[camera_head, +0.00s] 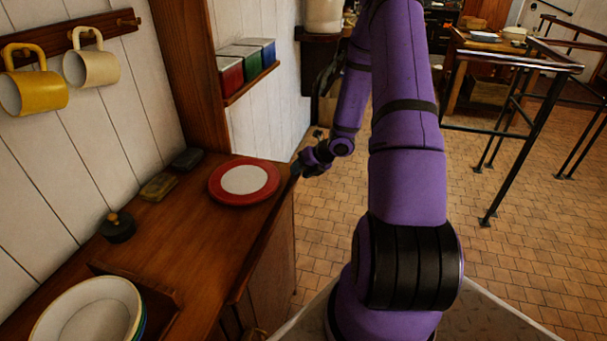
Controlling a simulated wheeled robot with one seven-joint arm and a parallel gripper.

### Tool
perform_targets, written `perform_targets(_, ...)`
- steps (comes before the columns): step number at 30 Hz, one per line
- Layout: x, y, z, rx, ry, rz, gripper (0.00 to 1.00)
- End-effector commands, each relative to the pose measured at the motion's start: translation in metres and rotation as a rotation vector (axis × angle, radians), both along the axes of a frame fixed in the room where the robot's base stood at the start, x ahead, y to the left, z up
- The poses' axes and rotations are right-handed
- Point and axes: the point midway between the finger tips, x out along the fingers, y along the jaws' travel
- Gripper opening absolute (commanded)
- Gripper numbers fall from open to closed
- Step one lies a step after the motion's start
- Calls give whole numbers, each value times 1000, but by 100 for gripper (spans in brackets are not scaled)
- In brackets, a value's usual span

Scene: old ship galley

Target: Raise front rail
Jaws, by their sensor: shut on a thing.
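The front rail (262,240) is a thin dark wooden strip along the front edge of the wooden counter (190,232). My gripper (296,171) is at the rail's far end, beside the red-rimmed plate. It is shut on the rail; the fingertips are small and dark here, so the exact contact is hard to see. My purple arm reaches in from the right and covers part of the floor behind.
A red-rimmed plate (244,181) lies near the gripper. Stacked bowls (88,314) sit at the lower left. A dark lidded pot (117,227) and two small blocks stand by the wall. Mugs hang on pegs. Black metal railings (520,110) stand on the tiled floor at right.

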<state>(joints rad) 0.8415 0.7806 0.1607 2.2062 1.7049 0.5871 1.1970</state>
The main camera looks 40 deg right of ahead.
Motion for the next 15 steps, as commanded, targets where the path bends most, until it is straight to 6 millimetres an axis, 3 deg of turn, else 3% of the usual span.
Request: perform_targets(15,11,5,11,-162,256,9,2)
